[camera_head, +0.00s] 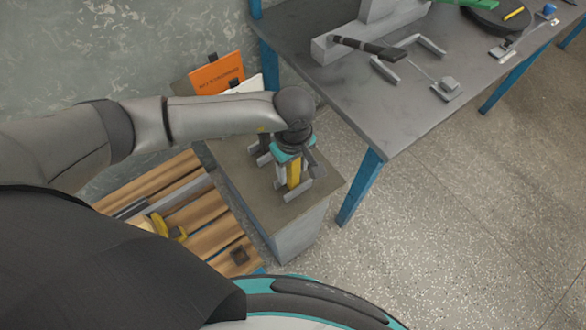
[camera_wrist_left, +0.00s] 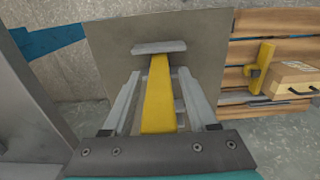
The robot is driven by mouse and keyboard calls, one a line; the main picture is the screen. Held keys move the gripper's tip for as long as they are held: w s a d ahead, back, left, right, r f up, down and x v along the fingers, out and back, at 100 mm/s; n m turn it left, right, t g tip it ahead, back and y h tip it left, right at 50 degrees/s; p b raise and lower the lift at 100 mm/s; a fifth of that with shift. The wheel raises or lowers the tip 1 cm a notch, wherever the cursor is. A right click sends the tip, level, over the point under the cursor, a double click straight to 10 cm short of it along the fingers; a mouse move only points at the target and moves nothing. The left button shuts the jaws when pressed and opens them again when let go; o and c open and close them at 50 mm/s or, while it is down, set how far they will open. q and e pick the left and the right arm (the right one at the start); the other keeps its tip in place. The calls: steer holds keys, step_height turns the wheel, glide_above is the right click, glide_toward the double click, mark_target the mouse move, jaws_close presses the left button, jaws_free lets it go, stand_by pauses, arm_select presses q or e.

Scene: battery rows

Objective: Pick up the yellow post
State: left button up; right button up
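The yellow post (camera_head: 293,174) stands on the top of a low grey cabinet (camera_head: 250,190), with a grey bar at its foot. In the left wrist view the yellow post (camera_wrist_left: 157,98) runs away from the camera to a grey crossbar (camera_wrist_left: 158,47). My left gripper (camera_head: 291,166) is above the cabinet, pointing down over the post. In the wrist view its fingers (camera_wrist_left: 159,75) are apart, one on each side of the post, with visible gaps. The post's upper end is partly hidden by the gripper. My right gripper is not in view.
A dark grey table (camera_head: 400,120) with blue legs and several objects stands right of the cabinet. A wooden slatted surface (camera_head: 200,212) with a yellow item (camera_head: 160,225) lies left. The speckled floor at right is clear.

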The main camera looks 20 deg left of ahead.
arm_select(q)
jaws_close()
steer(key=shift+r, duration=0.15)
stand_by(0.5)
